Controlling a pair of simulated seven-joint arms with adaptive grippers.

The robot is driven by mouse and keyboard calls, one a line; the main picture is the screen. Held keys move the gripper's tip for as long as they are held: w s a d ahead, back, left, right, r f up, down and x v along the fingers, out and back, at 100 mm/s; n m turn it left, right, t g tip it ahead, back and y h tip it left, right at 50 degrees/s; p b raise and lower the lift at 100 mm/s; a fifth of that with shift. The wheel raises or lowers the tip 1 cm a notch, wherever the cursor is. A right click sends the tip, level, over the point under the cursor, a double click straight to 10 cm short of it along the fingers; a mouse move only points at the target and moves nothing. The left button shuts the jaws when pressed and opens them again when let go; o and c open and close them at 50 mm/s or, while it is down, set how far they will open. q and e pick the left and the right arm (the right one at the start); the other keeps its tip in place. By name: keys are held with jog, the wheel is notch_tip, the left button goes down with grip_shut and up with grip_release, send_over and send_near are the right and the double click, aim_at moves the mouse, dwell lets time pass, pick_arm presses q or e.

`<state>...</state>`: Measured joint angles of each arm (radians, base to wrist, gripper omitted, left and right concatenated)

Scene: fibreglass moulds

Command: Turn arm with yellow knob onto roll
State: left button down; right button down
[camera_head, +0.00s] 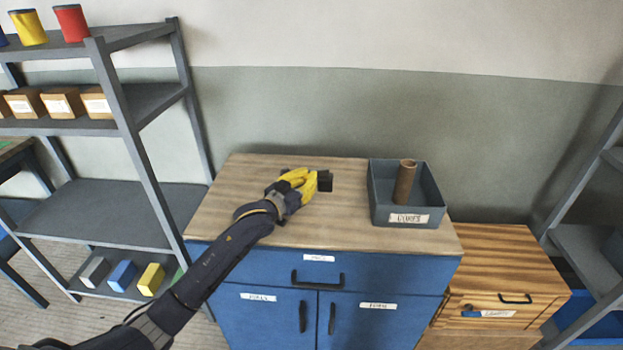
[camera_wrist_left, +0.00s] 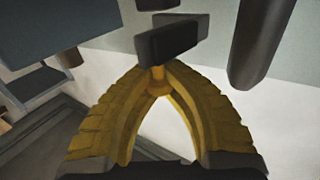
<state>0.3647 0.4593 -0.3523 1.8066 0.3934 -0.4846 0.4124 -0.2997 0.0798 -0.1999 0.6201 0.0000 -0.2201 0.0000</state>
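My left gripper (camera_head: 310,182) is over the wooden top of the blue cabinet. In the left wrist view its two yellow fingers (camera_wrist_left: 158,92) arch together. A small orange-yellow piece, seemingly the yellow knob (camera_wrist_left: 158,76), shows between their tips. A dark block (camera_wrist_left: 168,42) sits just beyond the tips, likely the arm with the knob; its dark end (camera_head: 325,181) shows past the gripper in the head view. A dark round-ended cylinder (camera_wrist_left: 258,45) stands to one side in the wrist view; I cannot tell if it is the roll. My right gripper is not in view.
A grey bin (camera_head: 378,205) with a brown cardboard tube (camera_head: 404,182) stands right of the gripper on the cabinet top (camera_head: 330,235). A metal shelf (camera_head: 150,160) is at the left, a wooden chest (camera_head: 500,262) at the right. The front of the top is clear.

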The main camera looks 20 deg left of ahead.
pick_arm(q)
jog(key=shift+w+a+r+m+g+h, duration=0.2)
jog(key=shift+a+r+m+h, duration=0.2)
jog(key=shift+h, duration=0.2)
jog(key=shift+w+a+r+m+g+h, duration=0.2)
jog(key=shift+a+r+m+h, duration=0.1)
jog(key=shift+a+m+h, duration=0.25)
jog(key=c, duration=1.6)
grip_release()
jog(key=shift+s, duration=0.15)
jog(key=o, duration=0.4)
jog(key=shift+f, duration=0.2)
jog(key=shift+c, duration=0.2)
jog(key=shift+f, duration=0.1)
jog(key=shift+d+f, duration=0.1)
